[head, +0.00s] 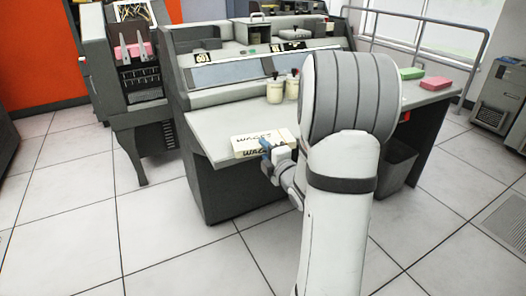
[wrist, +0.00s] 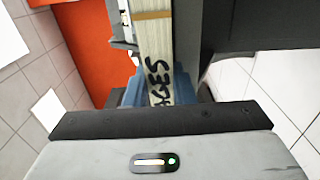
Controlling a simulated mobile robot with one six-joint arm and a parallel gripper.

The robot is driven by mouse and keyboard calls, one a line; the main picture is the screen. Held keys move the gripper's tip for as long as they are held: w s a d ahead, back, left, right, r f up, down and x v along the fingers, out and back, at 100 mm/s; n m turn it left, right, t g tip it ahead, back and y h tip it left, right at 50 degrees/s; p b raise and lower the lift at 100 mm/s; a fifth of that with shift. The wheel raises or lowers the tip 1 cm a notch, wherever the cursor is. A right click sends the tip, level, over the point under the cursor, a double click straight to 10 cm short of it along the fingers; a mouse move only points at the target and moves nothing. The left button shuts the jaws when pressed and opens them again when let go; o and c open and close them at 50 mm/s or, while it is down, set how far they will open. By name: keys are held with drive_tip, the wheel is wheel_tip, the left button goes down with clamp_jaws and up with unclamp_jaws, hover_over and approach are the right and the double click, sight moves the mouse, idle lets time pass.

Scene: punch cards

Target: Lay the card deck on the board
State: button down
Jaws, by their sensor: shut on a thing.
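The card deck (head: 262,145) is a cream block with black "WAGES" lettering, at the front left edge of the console's pale worktop (head: 228,121) in the head view. In the wrist view the deck (wrist: 157,55) runs upright through the middle, with a brown band and part of the lettering. My gripper (head: 270,158) is shut on the deck, its blue fingers on either side of it in the wrist view (wrist: 157,88). I cannot tell whether the deck touches the worktop. I cannot make out a separate board; my arm hides part of the worktop.
Two cream pots (head: 274,91) stand further back on the worktop. A green block (head: 411,73) and a pink block (head: 435,83) lie on its right part. A card machine (head: 135,75) stands at the left. A grey bin (head: 397,163) is under the worktop. The front floor is clear.

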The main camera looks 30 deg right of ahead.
drive_tip(key=c, duration=1.2)
unclamp_jaws()
drive_tip(key=shift+f, duration=0.1)
drive_tip(key=shift+c, duration=0.2)
